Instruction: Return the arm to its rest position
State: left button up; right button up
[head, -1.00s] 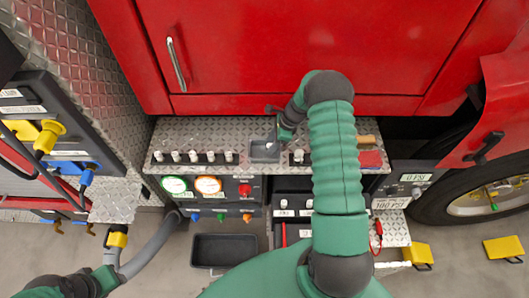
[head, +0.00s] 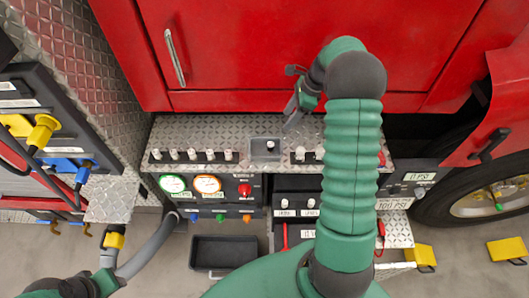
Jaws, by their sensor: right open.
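My right arm (head: 352,170), green with dark joints, reaches up from the bottom over the right part of the diamond-plate bumper and bends left at the top. My right gripper (head: 290,122) is open, above the bumper's back edge near the red panel. It is to the right of the small grey tray (head: 253,149) and apart from it; a small dark-and-white item (head: 270,146) sits in that tray.
The bumper shelf (head: 215,130) carries a row of white knobs (head: 191,154), with gauges (head: 207,184) below. A dark bin (head: 222,252) is under it. The red panel (head: 290,50) rises behind. Yellow chocks (head: 507,250) lie on the floor at right, near the wheel (head: 485,200).

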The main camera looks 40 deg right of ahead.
jog(key=shift+s+d+r, duration=0.15)
jog(key=shift+d+r, duration=0.2)
jog(key=shift+r, duration=0.25)
